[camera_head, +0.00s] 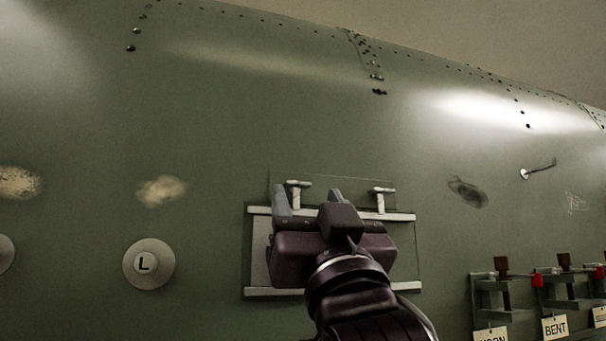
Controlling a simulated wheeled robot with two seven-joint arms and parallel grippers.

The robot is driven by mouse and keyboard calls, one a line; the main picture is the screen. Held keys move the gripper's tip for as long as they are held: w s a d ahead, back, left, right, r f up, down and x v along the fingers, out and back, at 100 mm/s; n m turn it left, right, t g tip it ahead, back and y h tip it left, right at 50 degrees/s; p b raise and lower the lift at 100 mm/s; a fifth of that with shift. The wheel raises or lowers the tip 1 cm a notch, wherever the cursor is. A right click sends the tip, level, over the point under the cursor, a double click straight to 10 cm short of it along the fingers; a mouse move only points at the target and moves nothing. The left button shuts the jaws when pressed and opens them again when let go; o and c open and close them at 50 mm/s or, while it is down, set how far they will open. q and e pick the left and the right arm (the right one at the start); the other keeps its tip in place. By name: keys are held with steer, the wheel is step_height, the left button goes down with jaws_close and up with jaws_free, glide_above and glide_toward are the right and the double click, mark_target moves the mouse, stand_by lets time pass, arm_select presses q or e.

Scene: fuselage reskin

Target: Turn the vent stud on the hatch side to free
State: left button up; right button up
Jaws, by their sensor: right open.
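A pale panel with light rails (405,216) is on the green fuselage side, right of the picture's middle. Two T-shaped metal studs stand at its upper edge, a left one (299,186) and a right one (381,191). No label shows which is the vent stud. My right gripper (308,199) comes up from below in front of the panel and hides much of it. Its fingers are apart, and the left T stud shows between their tips. I cannot tell if they touch it. My left gripper is out of view.
A thin rod (540,168) sticks out at upper right. The skin above the panel is clear.

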mark_target(299, 185)
steer(key=x, duration=0.1)
steer(key=p+x, duration=0.1)
steer(key=x, duration=0.1)
steer(key=shift+w+a+f, duration=0.1)
steer(key=shift+w+a, duration=0.1)
steer(key=shift+w, duration=0.4)
steer(key=shift+s+d, duration=0.1)
steer(key=shift+s, duration=0.1)
steer(key=c, duration=1)
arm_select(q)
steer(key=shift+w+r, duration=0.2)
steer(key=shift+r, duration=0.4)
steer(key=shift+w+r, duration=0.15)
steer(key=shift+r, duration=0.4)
arm_select(e)
steer(key=shift+w, duration=0.1)
